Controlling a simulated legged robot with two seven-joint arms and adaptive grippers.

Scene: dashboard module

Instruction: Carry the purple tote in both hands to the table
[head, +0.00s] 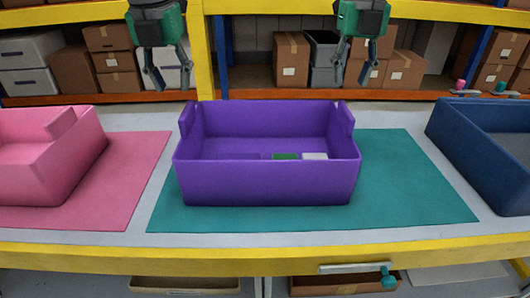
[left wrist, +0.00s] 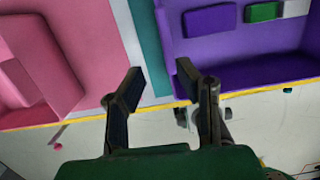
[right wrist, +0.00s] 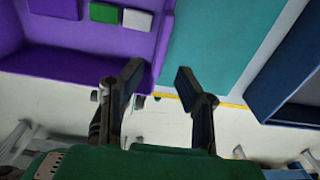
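The purple tote (head: 265,183) stands upright on the teal mat (head: 420,180), with a raised grip tab at each end. Inside lie a green block (head: 285,156), a white block (head: 314,156) and a purple block (left wrist: 209,20). My left gripper (head: 170,78) is open and empty, higher in the head view than the tote's left end. My right gripper (head: 351,78) is open and empty, above the right end in that view. Neither appears to touch the tote. The tote's wall shows beside the fingers in the left wrist view (left wrist: 240,77) and right wrist view (right wrist: 75,50).
A pink bin (head: 70,165) on a pink mat (head: 120,205) stands at left. A dark blue bin (head: 480,150) stands at right. The worktop has a yellow front edge (head: 200,260). Shelves with cardboard boxes (head: 405,70) stand behind. Bare teal mat lies right of the tote.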

